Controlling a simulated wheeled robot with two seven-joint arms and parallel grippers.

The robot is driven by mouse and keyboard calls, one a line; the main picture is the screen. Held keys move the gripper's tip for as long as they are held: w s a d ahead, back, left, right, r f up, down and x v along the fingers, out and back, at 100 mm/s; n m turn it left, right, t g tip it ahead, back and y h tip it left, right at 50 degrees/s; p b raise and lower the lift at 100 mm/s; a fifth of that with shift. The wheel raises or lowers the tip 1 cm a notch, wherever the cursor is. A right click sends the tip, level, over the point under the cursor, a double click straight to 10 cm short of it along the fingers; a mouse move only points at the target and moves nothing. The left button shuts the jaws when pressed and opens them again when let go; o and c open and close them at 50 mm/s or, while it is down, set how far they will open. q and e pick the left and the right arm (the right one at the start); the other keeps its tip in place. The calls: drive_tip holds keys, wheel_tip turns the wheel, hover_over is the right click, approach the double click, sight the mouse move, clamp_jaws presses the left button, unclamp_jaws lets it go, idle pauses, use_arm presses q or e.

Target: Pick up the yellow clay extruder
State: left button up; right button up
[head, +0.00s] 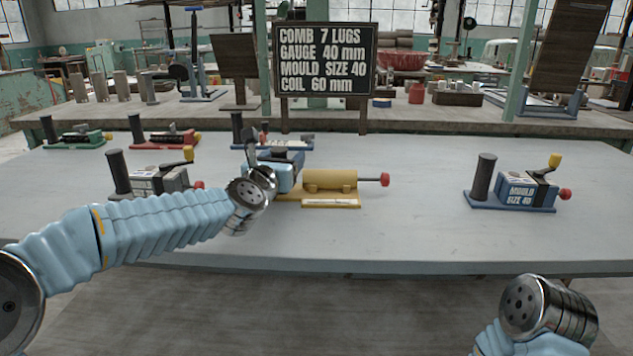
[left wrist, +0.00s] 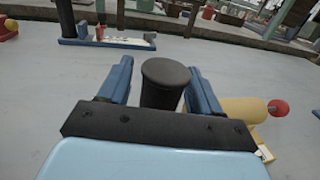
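The yellow clay extruder (head: 330,182) lies on the near table, with a yellow barrel and a red end knob pointing right. My left gripper (head: 285,172) is over its left end and hides that part in the head view. In the left wrist view, a black upright handle post (left wrist: 165,84) stands between the two blue fingers of my left gripper (left wrist: 160,88). The fingers are apart, with a narrow gap visible at the left of the post. Part of the yellow barrel (left wrist: 232,110) shows right of the fingers. My right arm shows at the lower right, but its gripper is out of view.
Other extruders stand on the table (head: 420,230): a green one (head: 75,139), a red one (head: 165,138), a grey one (head: 155,182), a blue one behind (head: 285,145) and a blue one at right (head: 525,190). A sign (head: 325,58) stands behind.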

use_arm(q)
clamp_jaws()
drive_tip(key=shift+r, duration=0.1)
